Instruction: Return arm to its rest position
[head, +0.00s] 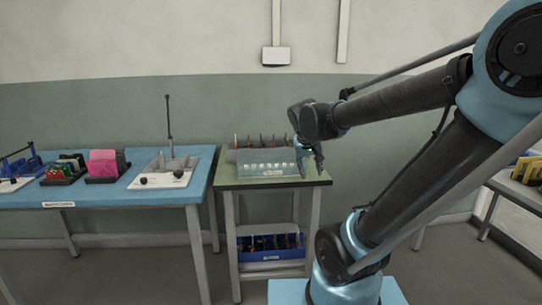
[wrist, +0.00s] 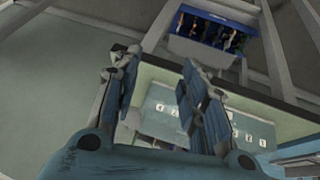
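My gripper (head: 312,160) hangs at the end of my arm, over the right part of the small green-topped table (head: 230,183) in the head view. In the wrist view my gripper (wrist: 155,85) has its two blue-and-grey fingers spread apart, with nothing visible between them. The pale tool holder (head: 265,168) with upright tools stands on the table just left of the gripper. It also shows partly behind the fingers in the wrist view (wrist: 160,110). I cannot tell whether the gripper touches it.
A blue bin (head: 270,255) with items sits on the table's lower shelf. A blue-topped bench (head: 110,196) on the left carries a pink block (head: 102,163) and a white-based device (head: 162,181). Another table (head: 525,192) stands at the right edge. The wall is behind.

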